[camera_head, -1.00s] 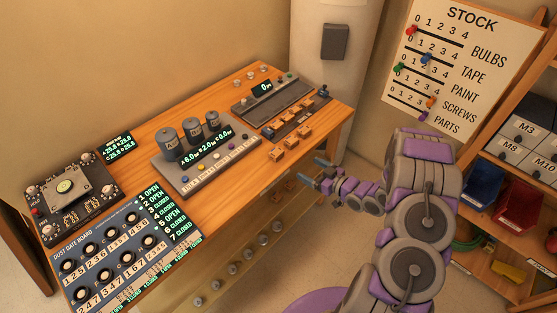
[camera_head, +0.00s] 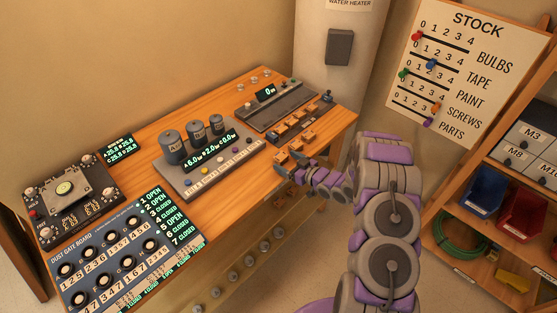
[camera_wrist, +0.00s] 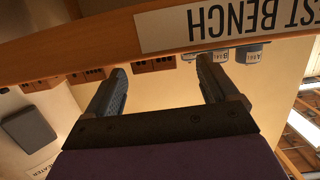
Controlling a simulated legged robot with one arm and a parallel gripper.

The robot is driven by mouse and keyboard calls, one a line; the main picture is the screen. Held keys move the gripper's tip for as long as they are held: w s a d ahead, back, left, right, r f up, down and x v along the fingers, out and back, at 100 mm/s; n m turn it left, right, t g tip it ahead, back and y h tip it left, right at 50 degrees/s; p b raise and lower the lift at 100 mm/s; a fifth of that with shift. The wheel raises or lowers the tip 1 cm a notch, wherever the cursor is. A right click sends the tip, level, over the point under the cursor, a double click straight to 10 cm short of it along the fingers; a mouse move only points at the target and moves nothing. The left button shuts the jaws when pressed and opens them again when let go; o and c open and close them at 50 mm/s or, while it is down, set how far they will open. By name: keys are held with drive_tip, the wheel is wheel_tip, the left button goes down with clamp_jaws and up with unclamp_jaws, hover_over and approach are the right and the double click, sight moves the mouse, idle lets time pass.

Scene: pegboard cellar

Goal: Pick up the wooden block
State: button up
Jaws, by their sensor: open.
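Several small wooden blocks sit near the right end of the bench. Which one the task means I cannot tell. My gripper (camera_head: 290,165) is open and empty at the front edge of the bench. Its two spread fingers show in the wrist view (camera_wrist: 161,67), apart from the blocks.
The bench (camera_head: 225,200) carries a scale with grey cylinders (camera_head: 192,172), a grey tray with a display (camera_head: 275,105) and a dust gate board (camera_head: 125,265). Knobs line its front. A shelf with bins (camera_head: 520,210) stands at right. A stock board (camera_head: 460,70) hangs behind.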

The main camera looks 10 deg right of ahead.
sight(285, 160)
drive_tip(key=w, duration=0.1)
drive_tip(key=w+f, duration=0.1)
drive_tip(key=w+a+b, duration=0.1)
drive_tip(key=shift+w+f, duration=0.15)
drive_tip(key=shift+w, duration=0.05)
drive_tip(key=shift+w+a, duration=0.2)
drive_tip(key=shift+a, duration=0.55)
drive_tip(key=c, duration=0.3)
drive_tip(key=shift+d, duration=0.35)
drive_tip(key=c, duration=0.6)
drive_tip(key=shift+a, duration=0.15)
drive_tip(key=shift+c, duration=0.9)
